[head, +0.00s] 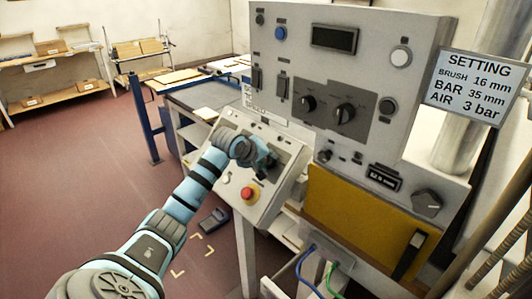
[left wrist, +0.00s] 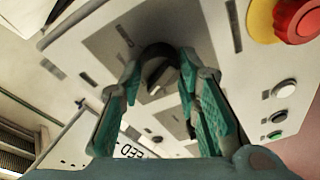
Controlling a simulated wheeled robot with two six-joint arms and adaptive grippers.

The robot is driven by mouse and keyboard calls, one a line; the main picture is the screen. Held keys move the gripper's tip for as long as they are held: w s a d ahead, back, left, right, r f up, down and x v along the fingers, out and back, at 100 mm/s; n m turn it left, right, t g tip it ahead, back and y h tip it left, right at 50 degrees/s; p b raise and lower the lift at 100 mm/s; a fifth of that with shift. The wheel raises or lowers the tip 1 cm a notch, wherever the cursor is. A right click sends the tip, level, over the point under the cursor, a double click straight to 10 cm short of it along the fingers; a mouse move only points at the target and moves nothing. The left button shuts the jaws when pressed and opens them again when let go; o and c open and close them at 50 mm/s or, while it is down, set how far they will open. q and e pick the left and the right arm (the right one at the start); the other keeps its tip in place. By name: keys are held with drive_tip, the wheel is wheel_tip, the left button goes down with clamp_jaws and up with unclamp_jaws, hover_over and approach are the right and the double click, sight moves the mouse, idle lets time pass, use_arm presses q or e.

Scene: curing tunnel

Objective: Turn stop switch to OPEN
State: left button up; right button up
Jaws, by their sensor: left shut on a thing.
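A sloped grey control box (head: 251,214) stands in front of the large machine panel in the head view. My left gripper (head: 265,160) is at the dark upper plate of this box and hides the switch there. In the left wrist view, a dark round stop switch (left wrist: 158,73) with a raised bar sits between the two green-padded fingers. The left gripper (left wrist: 163,66) is shut on it. The switch's position marks cannot be read. My right gripper is not in view.
A red emergency button (head: 249,194) on a yellow ring sits low on the control box. The upright panel (head: 382,38) carries other dark knobs (head: 345,116). A yellow door (head: 352,206) and a setting sign (head: 475,88) are at the right. Open floor lies left.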

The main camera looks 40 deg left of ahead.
use_arm(q)
drive_tip(key=shift+m+p, duration=0.35)
drive_tip(key=shift+m, duration=0.15)
drive_tip(key=shift+f, duration=0.1)
drive_tip(key=shift+s, duration=0.1)
drive_tip(key=o, duration=1.2)
drive_tip(key=shift+c, duration=0.2)
